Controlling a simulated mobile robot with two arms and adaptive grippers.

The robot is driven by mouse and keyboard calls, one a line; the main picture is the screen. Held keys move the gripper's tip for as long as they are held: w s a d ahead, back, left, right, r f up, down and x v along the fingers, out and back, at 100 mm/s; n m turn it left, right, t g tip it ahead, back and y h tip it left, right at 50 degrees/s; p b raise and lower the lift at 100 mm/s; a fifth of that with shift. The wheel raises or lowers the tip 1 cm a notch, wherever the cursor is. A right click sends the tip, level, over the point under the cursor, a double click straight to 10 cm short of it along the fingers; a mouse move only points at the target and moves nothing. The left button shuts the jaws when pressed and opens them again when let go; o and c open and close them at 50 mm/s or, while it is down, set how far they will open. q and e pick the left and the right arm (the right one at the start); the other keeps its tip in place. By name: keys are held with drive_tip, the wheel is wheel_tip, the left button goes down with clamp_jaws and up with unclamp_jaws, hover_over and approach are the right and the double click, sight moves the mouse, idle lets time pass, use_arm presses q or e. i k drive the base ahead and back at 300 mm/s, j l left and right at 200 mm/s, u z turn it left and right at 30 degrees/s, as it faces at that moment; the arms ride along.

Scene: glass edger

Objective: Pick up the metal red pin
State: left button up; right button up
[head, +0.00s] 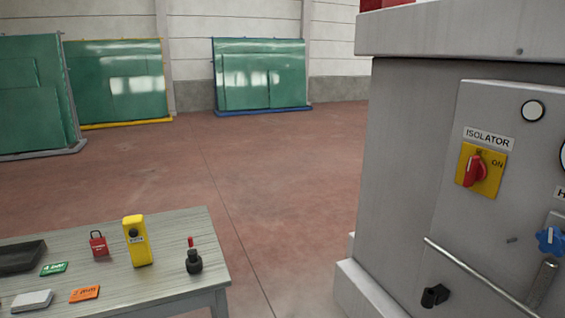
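A small red-tipped pin (191,243) stands upright in a dark round base (194,263) near the right end of the wooden table (185,293). Whether its shaft is metal is too small to tell. Neither of my grippers shows in the head view, so nothing is seen touching the pin.
On the table are a yellow device (137,243), a red padlock (98,245), green (54,269) and orange (84,294) tags, a pale block (32,301) and a dark tray (20,259). A grey machine with an isolator switch (475,170) stands right. Open floor (270,200) lies between.

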sight(190, 241)
drive_tip(key=i+j+u, duration=0.2)
drive_tip(key=i+j, duration=0.55)
